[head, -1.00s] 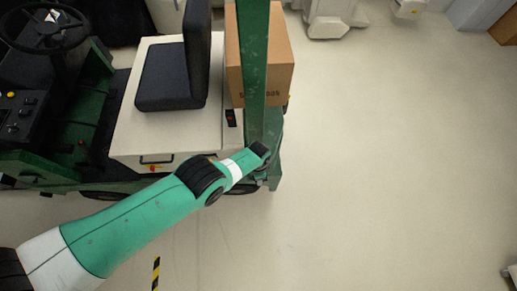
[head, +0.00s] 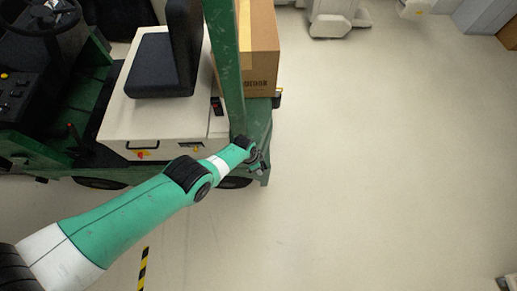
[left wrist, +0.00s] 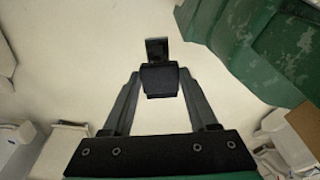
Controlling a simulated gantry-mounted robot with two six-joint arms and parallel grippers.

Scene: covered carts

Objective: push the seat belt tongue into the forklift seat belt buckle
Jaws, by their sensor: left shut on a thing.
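In the left wrist view a small black piece (left wrist: 158,80), apparently the seat belt tongue, is between my left gripper's fingertips (left wrist: 158,88). Its flat dark end points away from the gripper. My left gripper is shut on it. In the head view my left gripper (head: 260,163) is small and partly hidden at the end of the arm, beside the foot of the green post. A small black part with red on it (head: 217,106), likely the buckle, sits on the forklift beside the pale seat base, above and left of my gripper. My right gripper is out of view.
The green forklift post (head: 226,60) rises close to my wrist; green metal (left wrist: 285,45) also fills the upper right of the wrist view. A black seat (head: 150,65) and a cardboard box (head: 262,50) stand near it. The floor (head: 390,170) at right is clear.

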